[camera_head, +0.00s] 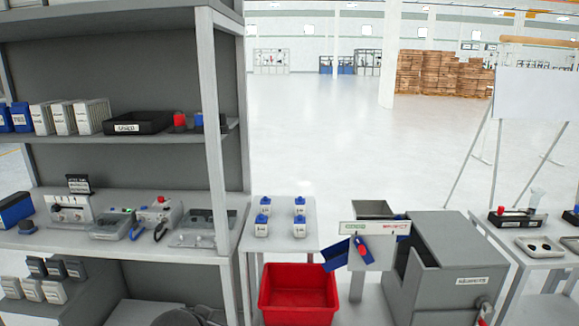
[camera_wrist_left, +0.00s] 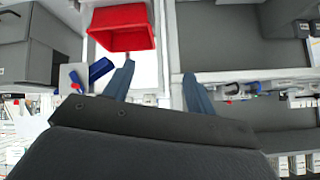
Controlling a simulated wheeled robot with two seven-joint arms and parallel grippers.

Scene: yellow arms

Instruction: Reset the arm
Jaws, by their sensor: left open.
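My left gripper (camera_wrist_left: 158,70) shows in the left wrist view, its two blue-grey fingers spread apart with nothing between them. Beyond the fingertips are a red bin (camera_wrist_left: 122,28) and pale shelf edges, seen from a turned angle. In the head view neither gripper can be made out. A dark rounded shape is cut off at the bottom edge, left of the red bin (camera_head: 298,292); I cannot tell whether it is part of my left arm. My right gripper is in neither view.
A grey shelf rack (camera_head: 214,150) with boxes and devices stands at left. A small white table (camera_head: 281,236) holds several blue-capped bottles (camera_head: 263,205). A grey machine (camera_head: 455,262) and another table (camera_head: 545,262) stand at right. Open floor (camera_head: 330,150) lies behind.

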